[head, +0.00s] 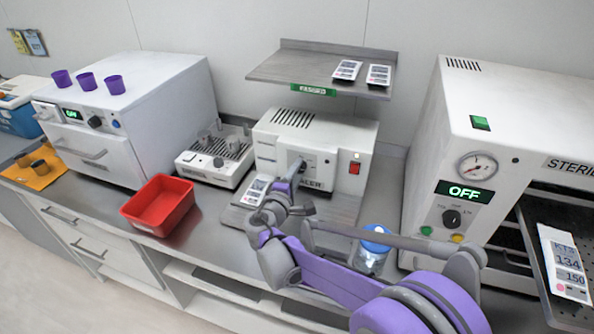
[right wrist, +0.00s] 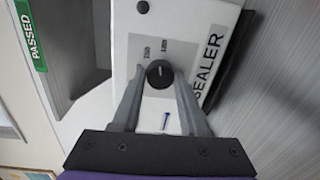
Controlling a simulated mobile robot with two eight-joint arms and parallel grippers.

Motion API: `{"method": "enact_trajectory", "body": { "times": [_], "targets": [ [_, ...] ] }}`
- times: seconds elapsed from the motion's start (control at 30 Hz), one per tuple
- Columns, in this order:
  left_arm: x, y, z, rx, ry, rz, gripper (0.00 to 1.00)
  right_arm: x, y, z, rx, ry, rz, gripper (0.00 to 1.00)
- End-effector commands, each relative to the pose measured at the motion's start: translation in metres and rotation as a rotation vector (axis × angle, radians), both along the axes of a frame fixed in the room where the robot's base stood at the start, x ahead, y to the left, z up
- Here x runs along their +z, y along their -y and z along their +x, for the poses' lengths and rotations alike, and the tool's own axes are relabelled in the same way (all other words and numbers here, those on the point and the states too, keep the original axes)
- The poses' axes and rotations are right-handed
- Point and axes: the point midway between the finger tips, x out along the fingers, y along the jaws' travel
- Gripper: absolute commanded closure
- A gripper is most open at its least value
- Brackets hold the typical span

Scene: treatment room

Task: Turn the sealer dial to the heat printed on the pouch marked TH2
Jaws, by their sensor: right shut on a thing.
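The white sealer (head: 325,143) stands under the shelf; its dial is mostly hidden behind my gripper in the head view. In the right wrist view the round black dial (right wrist: 159,75) sits between the fingertips of my right gripper (right wrist: 159,82), which is shut on it. My right gripper also shows at the sealer front in the head view (head: 293,178). Small marks by the dial are too small to read. Two pouches, left (head: 347,70) and right (head: 379,75), lie on the shelf; another pouch (head: 256,190) lies at the sealer's base. I cannot read TH2 on any. My left gripper is out of view.
A pouch (head: 566,262) reading KT3, 134 and 150 lies on the steriliser tray (head: 540,225). A blue-lidded jar (head: 373,258) stands close to my right arm.

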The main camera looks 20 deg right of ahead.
Motion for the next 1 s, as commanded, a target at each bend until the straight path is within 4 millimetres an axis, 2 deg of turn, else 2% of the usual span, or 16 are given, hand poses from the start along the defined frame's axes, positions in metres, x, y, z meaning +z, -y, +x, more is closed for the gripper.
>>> {"method": "enact_trajectory", "body": {
  "times": [0.4, 1.0],
  "targets": [
    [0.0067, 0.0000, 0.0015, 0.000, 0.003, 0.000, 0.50, -0.0001, 0.0004, -0.0003, 0.000, 0.118, 0.176, 1.00],
    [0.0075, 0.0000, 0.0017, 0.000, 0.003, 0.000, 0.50, -0.0007, 0.0004, -0.0004, 0.000, 0.138, 0.206, 1.00]
  ]
}}
